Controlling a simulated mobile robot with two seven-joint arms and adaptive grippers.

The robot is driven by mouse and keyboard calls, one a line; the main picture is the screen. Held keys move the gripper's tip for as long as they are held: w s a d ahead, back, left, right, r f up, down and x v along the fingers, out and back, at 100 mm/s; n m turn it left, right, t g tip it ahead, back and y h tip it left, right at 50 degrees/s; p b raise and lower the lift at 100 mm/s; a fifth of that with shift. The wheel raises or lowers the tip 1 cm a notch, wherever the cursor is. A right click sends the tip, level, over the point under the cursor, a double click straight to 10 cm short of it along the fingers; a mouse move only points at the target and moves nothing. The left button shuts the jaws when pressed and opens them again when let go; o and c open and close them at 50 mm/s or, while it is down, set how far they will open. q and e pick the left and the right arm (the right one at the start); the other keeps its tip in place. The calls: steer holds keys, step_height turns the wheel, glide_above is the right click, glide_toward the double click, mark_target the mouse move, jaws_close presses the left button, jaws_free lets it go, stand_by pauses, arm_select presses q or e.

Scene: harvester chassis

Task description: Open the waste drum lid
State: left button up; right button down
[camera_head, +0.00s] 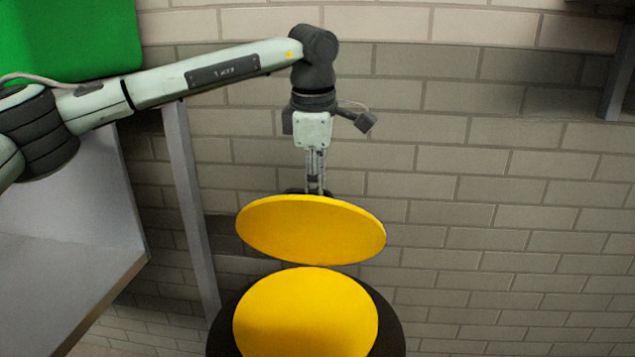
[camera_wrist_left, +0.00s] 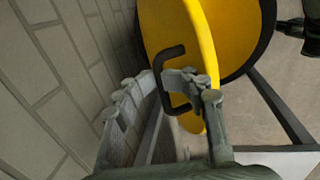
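The waste drum's yellow lid (camera_head: 310,230) is raised and tilted up behind the drum opening, a clear gap showing at its front. The drum (camera_head: 392,325) has a dark rim around a yellow round face. My left gripper (camera_head: 316,188) reaches down behind the lid, which hides its fingertips in the head view. In the left wrist view, the lid (camera_wrist_left: 208,50) stands edge-on with a black bracket handle (camera_wrist_left: 172,51). The left gripper's fingertips (camera_wrist_left: 159,80) are close together on either side of the handle's bar. My right gripper is not in view.
A brick wall (camera_head: 500,190) stands close behind the drum and my left gripper. A pale cabinet or table (camera_head: 70,250) and a grey post (camera_head: 190,205) are at the left. A green object (camera_head: 70,40) is at the upper left. The space right of the drum looks clear.

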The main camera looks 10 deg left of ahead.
arm_select(q)
steer(key=shift+f, duration=0.15)
